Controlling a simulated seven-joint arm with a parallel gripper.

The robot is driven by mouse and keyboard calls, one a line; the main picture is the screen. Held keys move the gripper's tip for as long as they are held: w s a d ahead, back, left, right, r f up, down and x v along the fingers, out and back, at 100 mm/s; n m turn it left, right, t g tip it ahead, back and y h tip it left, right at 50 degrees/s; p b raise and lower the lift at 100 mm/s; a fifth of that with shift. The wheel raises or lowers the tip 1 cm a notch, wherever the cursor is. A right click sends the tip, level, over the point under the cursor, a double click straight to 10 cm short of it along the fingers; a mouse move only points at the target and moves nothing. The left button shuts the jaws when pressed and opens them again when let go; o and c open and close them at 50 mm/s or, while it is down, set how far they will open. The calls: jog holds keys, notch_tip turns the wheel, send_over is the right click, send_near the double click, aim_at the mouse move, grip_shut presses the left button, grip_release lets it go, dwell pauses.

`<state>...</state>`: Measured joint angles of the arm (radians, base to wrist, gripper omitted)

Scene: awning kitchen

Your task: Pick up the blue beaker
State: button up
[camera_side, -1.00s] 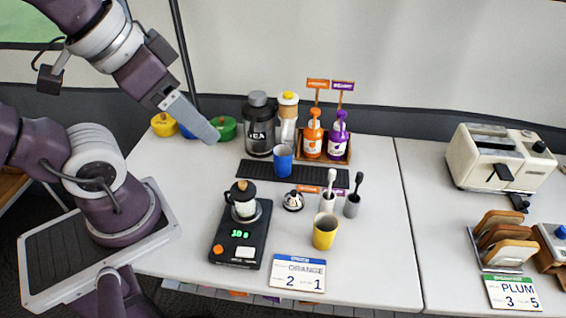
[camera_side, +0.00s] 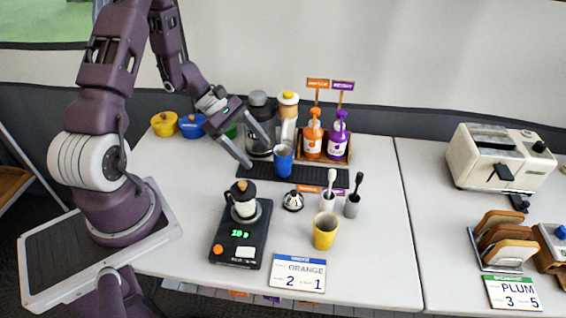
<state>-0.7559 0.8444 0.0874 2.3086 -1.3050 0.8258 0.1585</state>
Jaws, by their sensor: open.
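The blue beaker (camera_side: 283,161) stands upright on a dark mat (camera_side: 318,178) near the middle of the table. My gripper (camera_side: 260,150) is open, with its two fingers apart and pointing down to the right. It is just left of the beaker, above the table. One finger lies lower and to the left, the other nearer the tea container. I cannot tell whether a finger touches the beaker; nothing is between the fingers that I can see.
The tea container (camera_side: 259,108) and a yellow-capped bottle (camera_side: 288,112) stand behind the beaker. Orange (camera_side: 311,137) and purple (camera_side: 338,139) pump bottles sit in a rack to its right. A scale with a pot (camera_side: 241,243) and a yellow cup (camera_side: 325,231) are in front.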

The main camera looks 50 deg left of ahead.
aim_at(283, 164)
jog(key=f+n, duration=0.1)
jog(key=f, duration=0.1)
jog(key=s+a+f+n, duration=0.1)
jog(key=f, duration=0.1)
jog(key=a+f+n+t, duration=0.1)
jog(key=f, duration=0.1)
jog(key=shift+s, duration=0.2)
jog(key=shift+w+a+f+n+t, duration=0.1)
jog(key=shift+w+f+n+t, duration=0.3)
jog(key=shift+f+n, duration=0.2)
jog(key=shift+w+a+f+n+t, duration=0.1)
jog(key=shift+w+f+n+t, duration=0.15)
jog(key=shift+f+n+t, duration=0.25)
jog(key=w+t, duration=0.1)
jog(key=w+n+t, duration=0.1)
jog(key=w+t, duration=0.1)
jog(key=w, duration=0.1)
jog(key=shift+w+a+f, duration=0.1)
jog(key=shift+a+f, duration=0.15)
jog(key=shift+a, duration=0.15)
jog(key=x, duration=0.7)
jog(key=shift+w+a+r, duration=0.1)
jog(key=shift+w+a, duration=0.1)
jog(key=shift+w, duration=0.1)
jog(key=c, duration=1.4)
